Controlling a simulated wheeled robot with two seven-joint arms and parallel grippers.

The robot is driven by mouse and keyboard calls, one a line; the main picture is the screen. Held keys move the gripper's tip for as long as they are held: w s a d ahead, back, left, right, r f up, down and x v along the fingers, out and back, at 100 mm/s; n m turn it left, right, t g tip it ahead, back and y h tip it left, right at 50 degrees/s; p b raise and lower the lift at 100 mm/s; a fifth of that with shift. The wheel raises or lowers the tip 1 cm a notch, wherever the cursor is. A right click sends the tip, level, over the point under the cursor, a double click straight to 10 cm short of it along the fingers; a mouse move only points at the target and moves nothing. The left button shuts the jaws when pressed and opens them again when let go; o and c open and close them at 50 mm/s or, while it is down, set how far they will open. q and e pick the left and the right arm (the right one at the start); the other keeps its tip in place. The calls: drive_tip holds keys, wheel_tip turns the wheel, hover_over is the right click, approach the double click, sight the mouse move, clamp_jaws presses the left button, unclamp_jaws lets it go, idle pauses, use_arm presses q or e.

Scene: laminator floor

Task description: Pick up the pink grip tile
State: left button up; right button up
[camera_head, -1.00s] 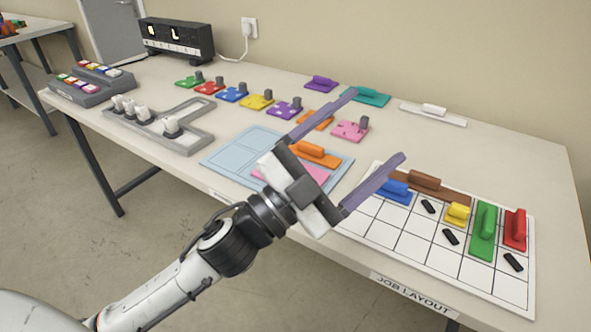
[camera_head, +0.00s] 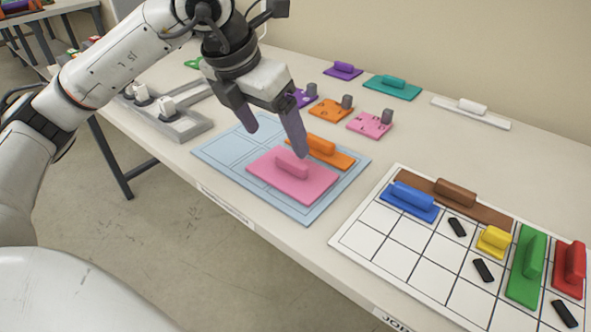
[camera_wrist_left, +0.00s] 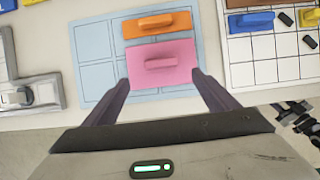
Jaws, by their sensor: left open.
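The pink grip tile (camera_head: 308,184) is a flat pink plate with a raised pink handle, lying on the light blue gridded mat (camera_head: 216,151). It also shows in the left wrist view (camera_wrist_left: 178,78), centred just beyond and between my fingers. My left gripper (camera_head: 275,140) is open, its purple fingers pointing down above the tile and apart from it. In the left wrist view the gripper (camera_wrist_left: 160,88) holds nothing. An orange grip tile (camera_head: 335,160) lies right behind the pink one on the mat. My right gripper is not in view.
A white grid board (camera_head: 365,237) to the right holds blue (camera_head: 415,208), brown (camera_head: 480,208), yellow, green (camera_head: 520,280) and red tiles. Smaller pink (camera_head: 368,126) and orange pegged tiles stand behind the mat. A grey fixture (camera_head: 185,125) is at left.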

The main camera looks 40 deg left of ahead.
sight(290, 161)
use_arm(q)
drive_tip(key=b+x, duration=0.1)
drive_tip(key=x, duration=0.8)
drive_tip(key=shift+w+d, duration=0.1)
drive_tip(key=shift+w, duration=0.05)
drive_tip(key=shift+c, duration=0.3)
drive_tip(key=c, duration=1.4)
